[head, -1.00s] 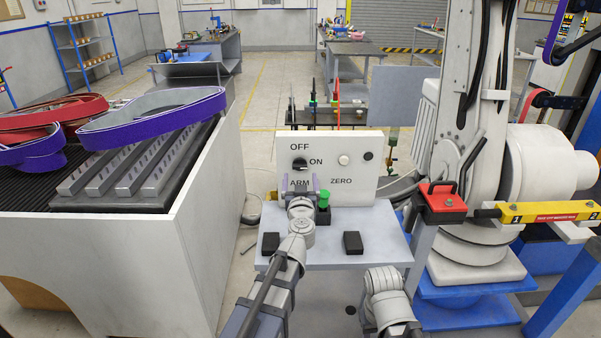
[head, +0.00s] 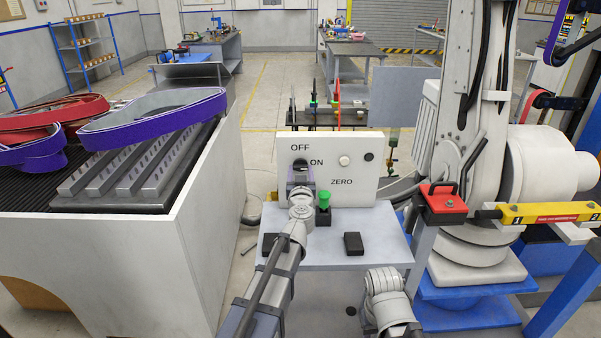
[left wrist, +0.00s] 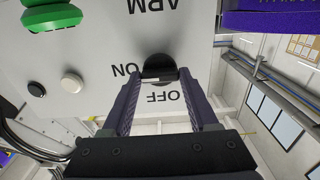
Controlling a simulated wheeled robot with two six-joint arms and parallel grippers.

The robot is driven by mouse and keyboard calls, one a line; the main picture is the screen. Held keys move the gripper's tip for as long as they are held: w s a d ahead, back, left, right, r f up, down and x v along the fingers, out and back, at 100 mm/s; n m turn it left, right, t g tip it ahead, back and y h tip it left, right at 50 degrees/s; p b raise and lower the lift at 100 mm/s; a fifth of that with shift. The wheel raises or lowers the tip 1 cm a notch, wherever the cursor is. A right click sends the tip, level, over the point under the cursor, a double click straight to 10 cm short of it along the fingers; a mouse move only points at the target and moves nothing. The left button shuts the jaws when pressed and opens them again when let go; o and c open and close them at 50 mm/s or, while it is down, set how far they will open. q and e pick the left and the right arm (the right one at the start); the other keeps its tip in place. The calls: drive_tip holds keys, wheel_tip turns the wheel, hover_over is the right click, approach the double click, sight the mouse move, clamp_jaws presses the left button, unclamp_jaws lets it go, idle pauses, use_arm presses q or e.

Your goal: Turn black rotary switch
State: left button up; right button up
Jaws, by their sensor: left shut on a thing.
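The black rotary switch (head: 300,162) sits on the white panel (head: 360,190), between the OFF and ON labels. My left gripper (head: 300,175) is at the panel and partly covers the switch in the head view. In the left wrist view its two purple fingers (left wrist: 160,88) are closed on the switch (left wrist: 158,66), one on each side. A pale mark shows on the switch near its edge. The ARM label is hidden behind my left gripper in the head view. My right arm shows at the lower middle, but its fingers are not visible.
A white button (head: 344,160) and a dark round spot (head: 368,156) are on the panel. Two black blocks lie on the small table (head: 335,255), one being this block (head: 353,243). A red-topped box (head: 442,201) is at the right.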

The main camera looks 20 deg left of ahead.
use_arm(q)
drive_tip(key=c, duration=0.7)
drive_tip(key=shift+o, duration=0.2)
drive_tip(key=shift+n, duration=0.3)
drive_tip(key=n, duration=0.3)
drive_tip(key=shift+n, duration=0.3)
drive_tip(key=n, duration=0.4)
drive_tip(key=shift+n, duration=0.3)
drive_tip(key=n, duration=0.4)
drive_tip(key=shift+n, duration=2.5)
